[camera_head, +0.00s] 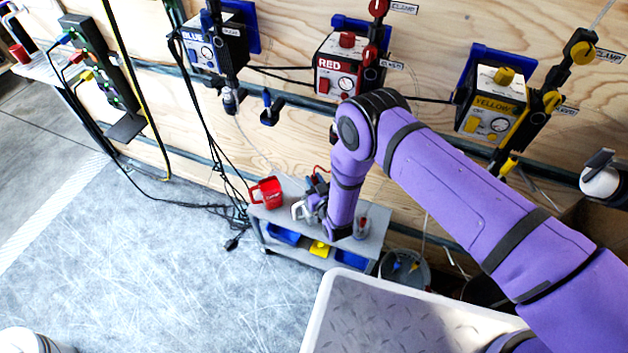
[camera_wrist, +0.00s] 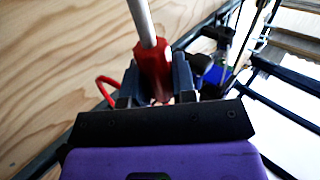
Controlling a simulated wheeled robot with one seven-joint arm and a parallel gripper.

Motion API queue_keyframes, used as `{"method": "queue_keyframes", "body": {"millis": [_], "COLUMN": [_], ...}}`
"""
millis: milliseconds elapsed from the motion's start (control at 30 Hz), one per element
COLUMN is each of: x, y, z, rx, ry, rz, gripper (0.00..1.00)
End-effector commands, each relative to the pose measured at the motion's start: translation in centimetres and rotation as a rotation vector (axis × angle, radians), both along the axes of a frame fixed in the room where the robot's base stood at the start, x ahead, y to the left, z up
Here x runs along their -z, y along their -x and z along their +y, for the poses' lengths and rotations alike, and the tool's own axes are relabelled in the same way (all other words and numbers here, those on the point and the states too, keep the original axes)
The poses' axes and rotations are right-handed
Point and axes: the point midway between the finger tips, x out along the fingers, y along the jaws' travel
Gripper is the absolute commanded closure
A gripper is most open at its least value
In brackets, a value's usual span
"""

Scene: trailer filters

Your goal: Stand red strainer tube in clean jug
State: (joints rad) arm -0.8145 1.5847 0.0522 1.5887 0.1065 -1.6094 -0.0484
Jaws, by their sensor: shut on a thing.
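My gripper (camera_head: 314,203) is low over a small grey bench, just right of a red mug-like jug (camera_head: 268,193) with a handle. In the wrist view, my gripper (camera_wrist: 155,85) is shut on a red piece with a pale grey rod rising from it, which looks like the red strainer tube (camera_wrist: 153,65). The rod's far end runs out of the top of that view. In the head view my arm hides most of the held piece. I cannot tell which vessel is the clean jug; a white round container (camera_head: 32,342) shows partly at the lower left.
The grey bench (camera_head: 285,213) has blue and yellow bins below. A grey bucket (camera_head: 407,268) stands at its right. The red-labelled pump box (camera_head: 340,70) hangs on the plywood wall, between blue and yellow ones. Cables hang left of the bench.

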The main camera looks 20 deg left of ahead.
Motion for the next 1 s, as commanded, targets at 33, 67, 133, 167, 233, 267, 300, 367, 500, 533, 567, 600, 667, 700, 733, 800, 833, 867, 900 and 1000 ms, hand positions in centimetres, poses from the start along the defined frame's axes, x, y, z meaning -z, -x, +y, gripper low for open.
{"method": "queue_keyframes", "body": {"millis": [33, 67, 133, 167, 233, 267, 300, 367, 500, 533, 567, 600, 667, 700, 733, 800, 833, 867, 900, 1000], "x": [0.0, 0.0, 0.0, 0.0, 0.1, 0.1, 0.2, 0.2, 0.4, 0.5, 0.5, 0.6, 0.7, 0.7, 0.7, 0.8, 0.9, 0.9, 1.0, 1.1], "y": [0.0, 0.0, 0.0, 0.0, 0.0, 0.0, 0.0, 0.0, 0.0, 0.0, 0.0, 0.0, 0.0, 0.0, 0.0, 0.0, 0.0, 0.0, 0.0, 0.0], "z": [0.0, 0.0, 0.0, 0.0, 0.0, 0.0, 0.0, 0.0, 0.0, 0.0, 0.0, 0.0, 0.0, 0.0, 0.0, 0.0, 0.0, 0.0, 0.0, 0.0], "rx": [0.0, 0.0, 0.0, 0.0, 0.0, 0.0, 0.0, 0.0, 0.0, 0.0, 0.0, 0.0, 0.0, 0.0, 0.0, 0.0, 0.0, 0.0, 0.0, 0.0], "ry": [-0.001, -0.001, -0.001, -0.001, -0.001, -0.001, -0.001, -0.001, -0.001, 0.0, 0.0, 0.0, 0.0, 0.0, 0.0, 0.0, 0.0, 0.0, 0.0, 0.0], "rz": [-0.001, -0.001, -0.001, -0.001, -0.001, -0.001, -0.001, -0.001, -0.001, 0.0, 0.0, 0.0, 0.0, 0.0, 0.0, 0.0, 0.0, 0.0, 0.0, 0.0], "gripper": [1.0, 1.0, 1.0, 1.0, 1.0, 1.0, 1.0, 1.0, 1.0, 1.0, 1.0, 1.0, 1.0, 1.0, 1.0, 1.0, 1.0, 1.0, 1.0, 1.0]}}
